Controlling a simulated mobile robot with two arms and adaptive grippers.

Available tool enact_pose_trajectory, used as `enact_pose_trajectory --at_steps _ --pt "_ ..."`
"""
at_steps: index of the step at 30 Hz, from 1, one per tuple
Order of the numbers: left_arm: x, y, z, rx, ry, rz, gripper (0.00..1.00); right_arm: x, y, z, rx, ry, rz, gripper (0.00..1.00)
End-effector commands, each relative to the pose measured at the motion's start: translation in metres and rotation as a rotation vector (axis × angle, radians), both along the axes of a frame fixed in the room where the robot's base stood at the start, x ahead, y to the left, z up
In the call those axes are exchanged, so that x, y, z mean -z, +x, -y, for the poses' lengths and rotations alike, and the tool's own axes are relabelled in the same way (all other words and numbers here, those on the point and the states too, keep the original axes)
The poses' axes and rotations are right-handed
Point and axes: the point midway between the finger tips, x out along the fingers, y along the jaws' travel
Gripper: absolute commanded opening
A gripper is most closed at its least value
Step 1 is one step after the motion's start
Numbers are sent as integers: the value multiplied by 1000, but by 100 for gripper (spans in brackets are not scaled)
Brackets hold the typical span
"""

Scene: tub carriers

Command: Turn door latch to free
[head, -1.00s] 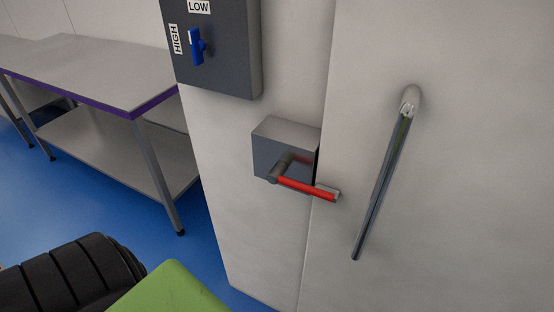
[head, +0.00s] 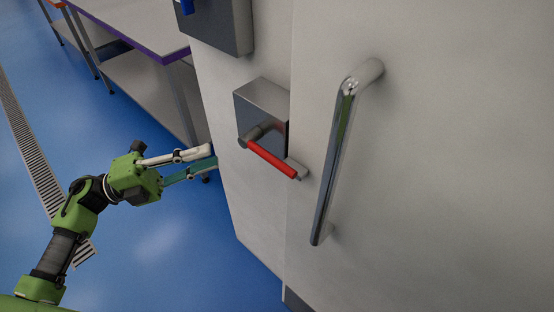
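The door latch is a grey metal box (head: 262,104) with a red lever (head: 272,159). It sits on the pale wall beside the door's edge. The lever points right and slightly down, and its metal tip reaches across the seam onto the door (head: 430,150). My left gripper (head: 212,157) is left of the latch, in front of the wall's left side. Its two fingers are apart with a gap between them, and nothing is held. It does not touch the lever. My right gripper is not in view.
A chrome door handle (head: 340,160) stands upright on the door, right of the latch. A dark switch box (head: 222,25) is above the latch. A steel table with a purple edge (head: 130,25) stands at the back left. Blue floor (head: 130,240) with a drain grate (head: 25,140) lies left.

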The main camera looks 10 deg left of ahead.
Motion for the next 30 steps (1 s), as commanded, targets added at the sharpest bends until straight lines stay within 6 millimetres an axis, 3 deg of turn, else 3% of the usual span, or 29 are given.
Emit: enact_pose_trajectory --at_steps 3,6,11,24,30 --pt "-14 -29 14 110 96 90 18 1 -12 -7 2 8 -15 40" --pt "-18 -38 20 142 123 116 18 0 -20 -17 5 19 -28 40" --pt "-23 -36 41 146 122 116 18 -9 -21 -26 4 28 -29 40" --pt "-36 -22 128 143 117 115 18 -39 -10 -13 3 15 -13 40" --pt "-36 -19 148 142 119 113 18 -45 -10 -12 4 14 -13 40"
